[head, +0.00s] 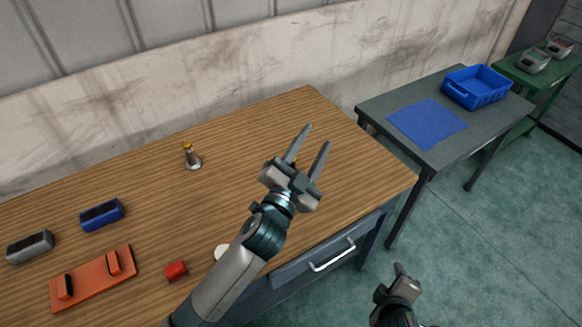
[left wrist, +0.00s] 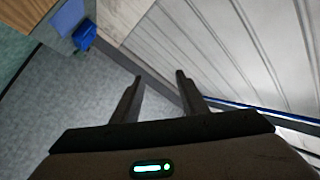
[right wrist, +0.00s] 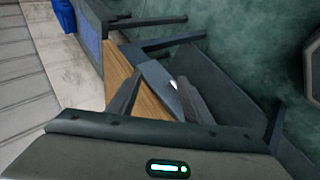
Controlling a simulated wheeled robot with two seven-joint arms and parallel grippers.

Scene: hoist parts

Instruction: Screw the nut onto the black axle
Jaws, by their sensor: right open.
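I cannot make out a nut or a black axle for certain. A small grey metal part with an orange top (head: 192,157) stands upright on the wooden table's back half. A little yellow shows just behind my left gripper (head: 316,136), but most of it is hidden. That gripper is over the table's right part, and its fingers are apart and empty, also in the left wrist view (left wrist: 159,74). My right gripper (head: 406,273) is low, off the table's front right side. Its fingers are apart with nothing between them in the right wrist view (right wrist: 160,77).
A grey side table (head: 390,104) holds a blue bin (head: 476,88) and mat (head: 427,122).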

